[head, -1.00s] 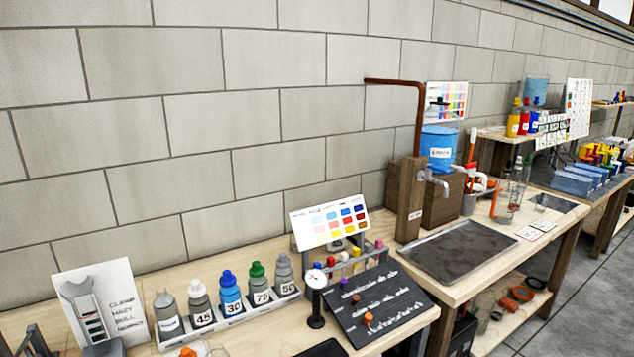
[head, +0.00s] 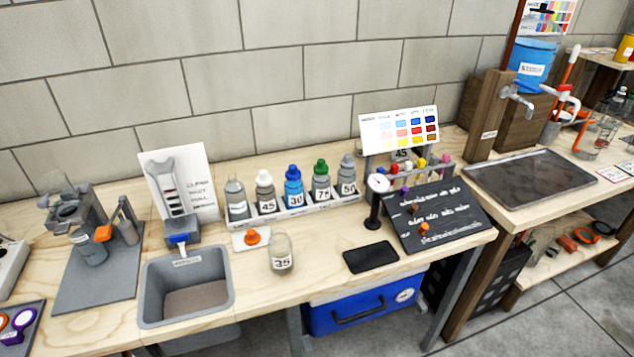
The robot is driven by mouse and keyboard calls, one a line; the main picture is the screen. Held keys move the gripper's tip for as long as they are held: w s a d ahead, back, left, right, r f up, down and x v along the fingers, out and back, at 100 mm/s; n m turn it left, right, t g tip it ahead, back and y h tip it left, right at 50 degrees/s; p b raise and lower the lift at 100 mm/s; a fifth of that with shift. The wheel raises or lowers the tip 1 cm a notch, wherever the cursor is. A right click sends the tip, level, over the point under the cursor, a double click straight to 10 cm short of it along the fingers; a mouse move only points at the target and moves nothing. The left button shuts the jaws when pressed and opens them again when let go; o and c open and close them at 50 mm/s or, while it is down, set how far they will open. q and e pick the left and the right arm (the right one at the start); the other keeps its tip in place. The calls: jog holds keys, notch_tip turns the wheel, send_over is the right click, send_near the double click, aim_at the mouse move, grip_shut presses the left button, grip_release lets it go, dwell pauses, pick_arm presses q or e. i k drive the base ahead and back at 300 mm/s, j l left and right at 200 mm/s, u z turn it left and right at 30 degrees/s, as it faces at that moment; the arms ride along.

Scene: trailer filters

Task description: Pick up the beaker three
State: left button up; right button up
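In the head view, a clear glass beaker (head: 281,254) with a white label stands upright on the wooden bench, right of the grey basin; its label seems to read 35. Another glass vessel (head: 402,154), labelled 45, is partly hidden behind the colour chart and rack. Clear glassware (head: 607,128) also stands on the bench at the far right. I cannot tell which of these is beaker three. Neither of my grippers is in view.
A row of numbered bottles (head: 293,189) stands behind the beaker. An orange-knobbed piece (head: 252,238) on a white plate is just left of it, and a black pad (head: 371,257) lies to its right. The grey basin (head: 187,286) is at the front left.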

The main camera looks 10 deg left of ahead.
aim_at(94, 252)
jog(key=u, duration=1.8)
jog(key=k+j+u, duration=0.15)
jog(key=u, duration=0.3)
jog(key=k+j+u, duration=0.1)
jog(key=j+u, duration=0.35)
